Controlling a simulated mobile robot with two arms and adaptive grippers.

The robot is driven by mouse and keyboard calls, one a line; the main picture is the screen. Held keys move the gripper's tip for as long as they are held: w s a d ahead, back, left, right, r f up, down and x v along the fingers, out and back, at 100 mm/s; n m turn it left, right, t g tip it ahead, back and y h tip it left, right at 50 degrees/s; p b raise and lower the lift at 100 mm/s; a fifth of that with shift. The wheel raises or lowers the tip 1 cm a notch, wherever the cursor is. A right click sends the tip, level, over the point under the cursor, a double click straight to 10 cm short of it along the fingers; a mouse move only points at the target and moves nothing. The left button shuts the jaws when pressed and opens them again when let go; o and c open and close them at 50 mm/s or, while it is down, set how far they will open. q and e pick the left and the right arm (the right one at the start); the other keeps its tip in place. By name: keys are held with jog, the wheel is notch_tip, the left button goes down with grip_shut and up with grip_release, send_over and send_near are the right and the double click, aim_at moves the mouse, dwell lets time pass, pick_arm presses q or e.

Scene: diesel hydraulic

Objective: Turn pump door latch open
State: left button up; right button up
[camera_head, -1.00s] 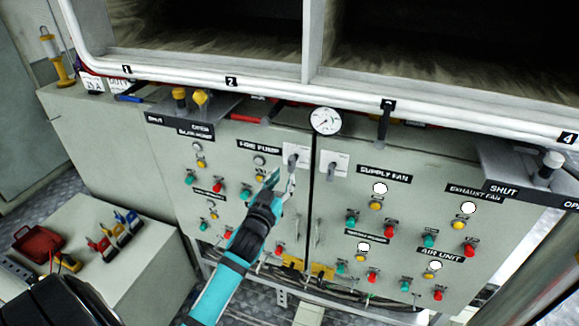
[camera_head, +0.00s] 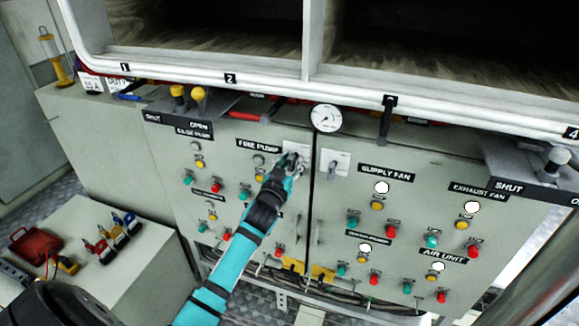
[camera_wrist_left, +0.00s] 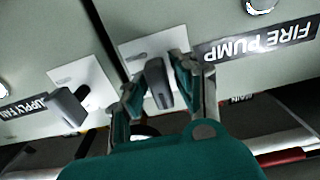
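The pump door latch (camera_wrist_left: 158,84) is a dark grey handle on a white plate beside the FIRE PUMP label. In the head view its plate (camera_head: 298,147) sits at the right edge of the left cabinet door (camera_head: 200,160), and my gripper mostly covers the handle. My left gripper (camera_head: 291,163) reaches up to it from below. In the left wrist view the fingers of my left gripper (camera_wrist_left: 157,90) are apart, one on each side of the handle. The right finger is very near it; contact cannot be made out. My right gripper is not in view.
A similar latch (camera_head: 333,170) is close by on the supply fan door (camera_head: 420,220). A round gauge (camera_head: 326,118) and a white pipe (camera_head: 270,86) lie above. Coloured buttons and lamps cover both doors. A low box (camera_head: 85,240) with tools stands at left.

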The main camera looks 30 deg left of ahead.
pick_arm(q)
grip_shut()
jog(key=m, duration=1.1)
jog(key=shift+a, duration=0.1)
jog(key=m, duration=0.5)
jog(key=shift+m, duration=0.3)
jog(key=shift+c, duration=0.5)
grip_release()
jog(key=shift+m, duration=0.4)
jog(key=o, duration=0.5)
jog(key=shift+c, duration=0.2)
